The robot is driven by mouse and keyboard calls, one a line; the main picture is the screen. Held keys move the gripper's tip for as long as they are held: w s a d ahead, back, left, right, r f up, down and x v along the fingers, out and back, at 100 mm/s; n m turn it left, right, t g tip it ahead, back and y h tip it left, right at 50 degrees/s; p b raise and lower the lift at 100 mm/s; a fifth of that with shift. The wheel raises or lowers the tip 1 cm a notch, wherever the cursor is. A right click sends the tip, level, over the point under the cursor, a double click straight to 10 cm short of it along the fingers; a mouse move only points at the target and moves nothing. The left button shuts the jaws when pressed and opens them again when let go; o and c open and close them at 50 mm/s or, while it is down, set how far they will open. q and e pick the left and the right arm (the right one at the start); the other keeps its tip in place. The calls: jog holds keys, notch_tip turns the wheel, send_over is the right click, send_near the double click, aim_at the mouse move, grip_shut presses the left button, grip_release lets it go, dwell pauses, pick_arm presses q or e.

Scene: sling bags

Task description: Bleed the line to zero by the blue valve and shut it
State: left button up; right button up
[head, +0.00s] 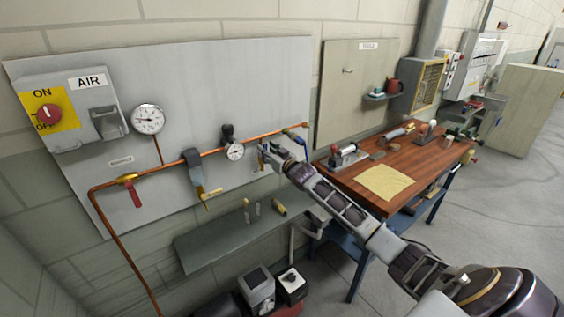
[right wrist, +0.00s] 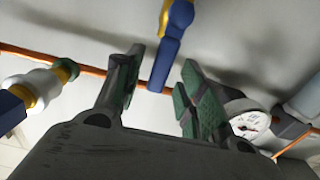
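The blue valve's lever (right wrist: 163,62) hangs from a brass-coloured fitting and crosses the copper pipe in the right wrist view. My right gripper (right wrist: 163,76) has its green-padded fingers spread on either side of the lever, with gaps visible. In the head view my right gripper (head: 271,152) is at the right end of the pipe and hides most of this valve. The large round gauge (head: 148,119) hangs on the grey panel; its reading is too small to tell. A smaller gauge (head: 235,152) sits on the line left of the gripper. My left gripper is out of view.
The copper pipe (head: 105,187) carries a red-handled valve (head: 134,193) and a filter unit (head: 195,172). A red ON/OFF switch (head: 49,111) is at upper left. A grey shelf (head: 215,243) lies below the pipe. The wooden workbench (head: 425,160) stands right, behind my arm.

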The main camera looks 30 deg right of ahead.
jog(key=s, duration=1)
jog(key=shift+d, duration=0.35)
dwell(0.3)
jog(key=shift+f, duration=0.1)
dwell(0.5)
